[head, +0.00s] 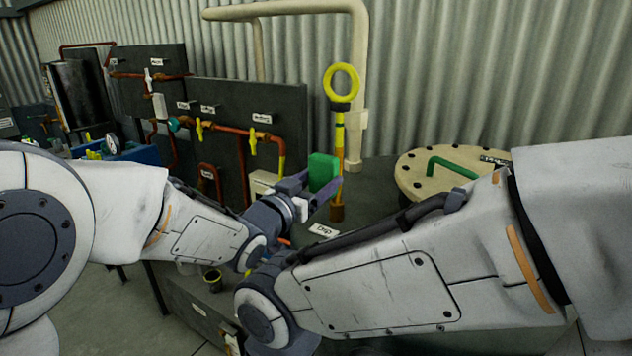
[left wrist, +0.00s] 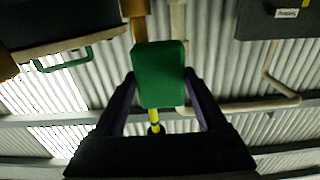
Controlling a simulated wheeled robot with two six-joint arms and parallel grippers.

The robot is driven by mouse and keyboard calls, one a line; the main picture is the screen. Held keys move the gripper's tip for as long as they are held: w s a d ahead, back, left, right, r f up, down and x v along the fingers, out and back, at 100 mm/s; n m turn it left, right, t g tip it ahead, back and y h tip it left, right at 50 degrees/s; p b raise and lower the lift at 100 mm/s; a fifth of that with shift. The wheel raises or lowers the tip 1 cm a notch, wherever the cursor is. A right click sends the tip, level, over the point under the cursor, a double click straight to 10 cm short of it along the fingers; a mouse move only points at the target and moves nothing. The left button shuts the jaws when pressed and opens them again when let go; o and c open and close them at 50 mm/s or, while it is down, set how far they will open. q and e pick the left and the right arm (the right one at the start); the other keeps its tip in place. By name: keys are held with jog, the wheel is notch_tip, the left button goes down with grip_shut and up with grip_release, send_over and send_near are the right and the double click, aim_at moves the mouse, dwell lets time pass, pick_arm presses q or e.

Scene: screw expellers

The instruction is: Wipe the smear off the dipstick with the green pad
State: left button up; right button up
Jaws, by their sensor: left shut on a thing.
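The dipstick (head: 340,132) stands upright by the corrugated wall, with a yellow ring handle (head: 341,81) on top and a dark collar below it. Its lower end (head: 337,212) is brown; I cannot tell whether this is the smear or a holder. My left gripper (head: 312,188) is shut on the green pad (head: 323,171), which is at the stick's left side at mid-height. I cannot tell if they touch. The left wrist view shows the pad (left wrist: 160,75) between both fingers, with the stick (left wrist: 154,117) partly hidden behind it. My right gripper is not in view.
A dark panel with pipes and yellow valves (head: 253,140) stands left of the dipstick. A round cream lid with a green handle (head: 450,167) lies to the right. A cream pipe (head: 358,70) rises behind. A label (head: 324,231) lies in front. My right arm crosses the foreground.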

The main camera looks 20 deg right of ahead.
pick_arm(q)
jog(key=shift+d, duration=0.1)
jog(key=shift+s+d+f+b, duration=0.1)
jog(key=shift+s+d+b, duration=0.3)
jog(key=shift+s+b, duration=0.25)
jog(key=shift+s+d+r+b, duration=0.2)
jog(key=shift+s+d+b, duration=0.4)
jog(key=shift+b, duration=0.15)
jog(key=shift+w+a, duration=0.55)
jog(key=shift+w, duration=0.2)
jog(key=shift+w+a, duration=0.55)
jog(key=shift+w, duration=0.2)
